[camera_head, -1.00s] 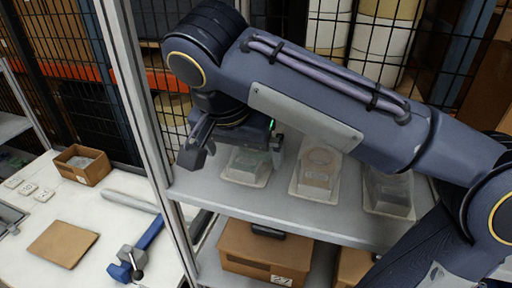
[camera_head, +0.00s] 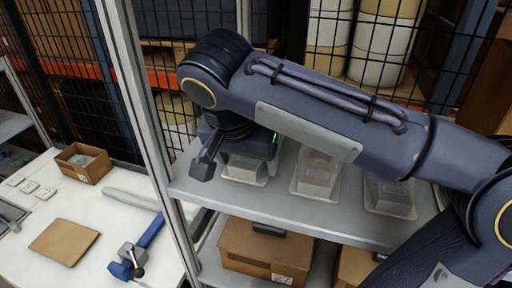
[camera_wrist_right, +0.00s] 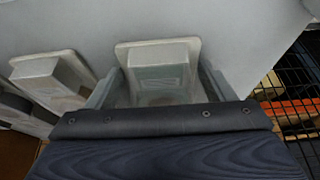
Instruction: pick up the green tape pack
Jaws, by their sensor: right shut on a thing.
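The green tape pack (camera_head: 244,171) is a clear, faintly greenish box with a pale flange, at the left end of the grey shelf. In the right wrist view the pack (camera_wrist_right: 158,72) sits between my two fingers, which press on its sides. My right gripper (camera_wrist_right: 158,84) is shut on it. In the head view my right gripper (camera_head: 241,157) is over the pack and hides its upper part. I cannot tell whether the pack is clear of the shelf. My left gripper is not in view.
Two similar packs, a middle one (camera_head: 317,175) and a right one (camera_head: 390,195), stand in a row on the shelf (camera_head: 290,216). A metal post (camera_head: 150,150) rises at the left. Cardboard boxes (camera_head: 262,250) are below. A white table (camera_head: 70,205) holds a brown tray (camera_head: 83,162).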

